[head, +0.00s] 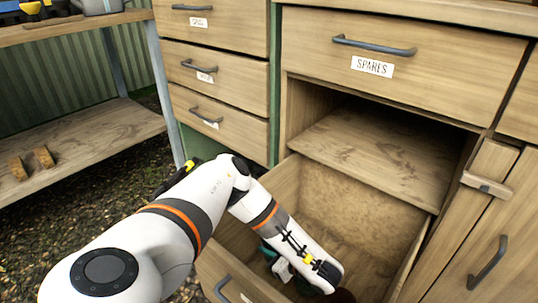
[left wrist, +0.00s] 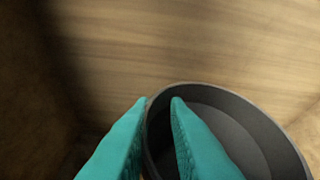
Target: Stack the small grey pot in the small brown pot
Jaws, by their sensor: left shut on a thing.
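A dark grey pot (left wrist: 255,135) lies in the lower right of the left wrist view, its round open rim facing the camera. My left gripper (left wrist: 160,99) has its two teal fingers on either side of the pot's left wall, shut on the rim. In the head view my left arm reaches down into the open lower drawer, and its wrist hides most of the gripper and the grey pot. A dark reddish-brown thing (head: 342,296) shows at the bottom edge beside my wrist; I cannot tell whether it is the brown pot. My right gripper is not in view.
The open drawer (head: 285,190) has wooden walls close around my left arm. A closed drawer labelled SPARES (head: 440,62) is above it, and several closed drawers are to the left. A wooden shelf (head: 90,135) with small wooden blocks stands at far left.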

